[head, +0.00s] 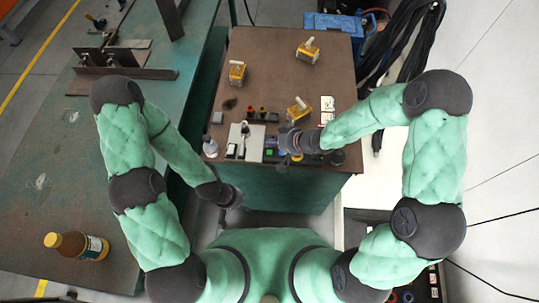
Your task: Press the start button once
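A small dark control box with a green button (269,153) sits near the front edge of the brown-topped cabinet (275,75). The green button is probably the start button; no label is readable. My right gripper (287,143) is low over the cabinet top, just right of the button and very close to it. I cannot tell whether it touches the box, and it hides part of what lies beneath. My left gripper (232,198) hangs in front of the cabinet, away from the button. The fingers of both are too small and dark to tell open from shut.
A light grey switch plate (244,143) stands left of the button. A brown bottle (77,246) lies on the green table (60,190) at left.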

